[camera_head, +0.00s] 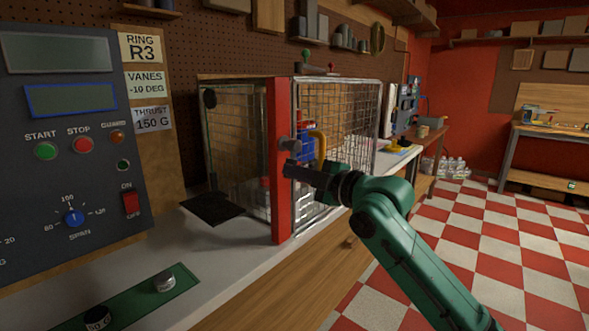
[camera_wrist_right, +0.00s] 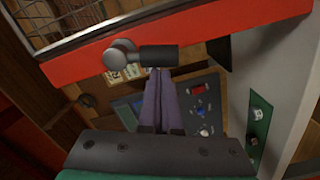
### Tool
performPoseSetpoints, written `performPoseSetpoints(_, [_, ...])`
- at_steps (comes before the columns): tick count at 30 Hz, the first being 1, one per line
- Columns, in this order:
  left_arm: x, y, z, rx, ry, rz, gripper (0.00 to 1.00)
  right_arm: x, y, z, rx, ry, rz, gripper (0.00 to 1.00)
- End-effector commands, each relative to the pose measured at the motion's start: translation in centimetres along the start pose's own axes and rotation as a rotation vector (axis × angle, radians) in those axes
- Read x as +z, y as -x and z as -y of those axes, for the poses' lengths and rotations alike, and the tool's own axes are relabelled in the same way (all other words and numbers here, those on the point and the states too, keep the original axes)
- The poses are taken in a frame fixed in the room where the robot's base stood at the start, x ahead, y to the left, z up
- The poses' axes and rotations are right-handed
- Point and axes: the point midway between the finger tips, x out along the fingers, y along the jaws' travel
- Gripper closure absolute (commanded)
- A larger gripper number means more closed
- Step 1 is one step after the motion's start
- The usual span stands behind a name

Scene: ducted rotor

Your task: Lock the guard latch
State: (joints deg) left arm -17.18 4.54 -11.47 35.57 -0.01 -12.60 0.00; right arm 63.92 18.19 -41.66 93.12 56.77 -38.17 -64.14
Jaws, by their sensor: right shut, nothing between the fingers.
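The guard latch (camera_head: 289,144) is a grey round knob on the red post of the wire-mesh guard (camera_head: 345,120). In the right wrist view the latch knob (camera_wrist_right: 122,57) carries a dark cylindrical handle (camera_wrist_right: 160,56) that points right, roughly along the red bar. My right gripper (camera_head: 288,168) is just below the latch in the head view, its fingers shut and empty. In the right wrist view its fingertips (camera_wrist_right: 160,72) are against or just short of the dark handle; I cannot tell if they touch. The left gripper is not in view.
A control panel (camera_head: 60,130) with buttons, a dial and a red switch stands at the left. A green strip with knobs (camera_head: 165,283) lies on the bench. The checkered floor at the right is open.

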Motion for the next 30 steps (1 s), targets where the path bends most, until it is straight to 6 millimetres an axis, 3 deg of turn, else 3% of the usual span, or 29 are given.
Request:
performPoseSetpoints(3, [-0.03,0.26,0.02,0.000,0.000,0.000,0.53,0.20,0.02,0.12,0.003,0.066,0.003,1.00])
performPoseSetpoints(30, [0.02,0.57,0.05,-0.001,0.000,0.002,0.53,0.70,0.27,0.43,0.004,0.057,0.003,1.00])
